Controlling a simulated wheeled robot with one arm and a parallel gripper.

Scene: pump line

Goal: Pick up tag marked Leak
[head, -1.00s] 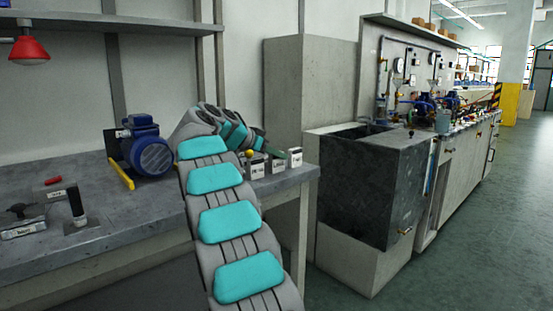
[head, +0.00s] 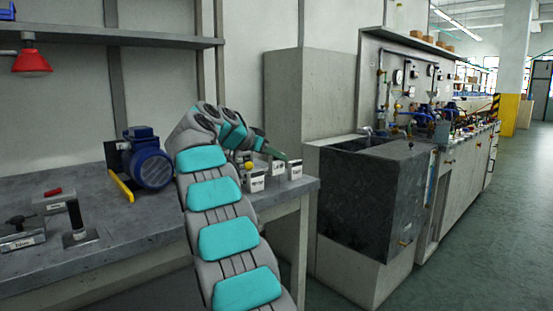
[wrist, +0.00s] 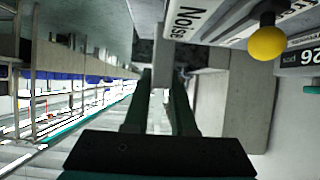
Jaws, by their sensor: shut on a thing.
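My gripper (head: 284,156) is over the right end of the grey bench, shut on a small white tag (head: 277,168) that looks marked Leak. The held tag sits a little higher than the tags beside it. In the wrist view the two dark fingers (wrist: 163,80) close around a pale grey piece, and its lettering cannot be read there. A tag marked Noise (wrist: 188,20) shows at the top of the wrist view. In the head view one white tag (head: 255,183) stands to the left and another (head: 295,170) to the right.
A yellow ball-topped knob (wrist: 267,43) stands close to the tags. A blue motor (head: 147,160) sits on the bench (head: 130,228) to the left. A dark sink block (head: 365,195) stands to the right, with open floor (head: 465,260) beyond it.

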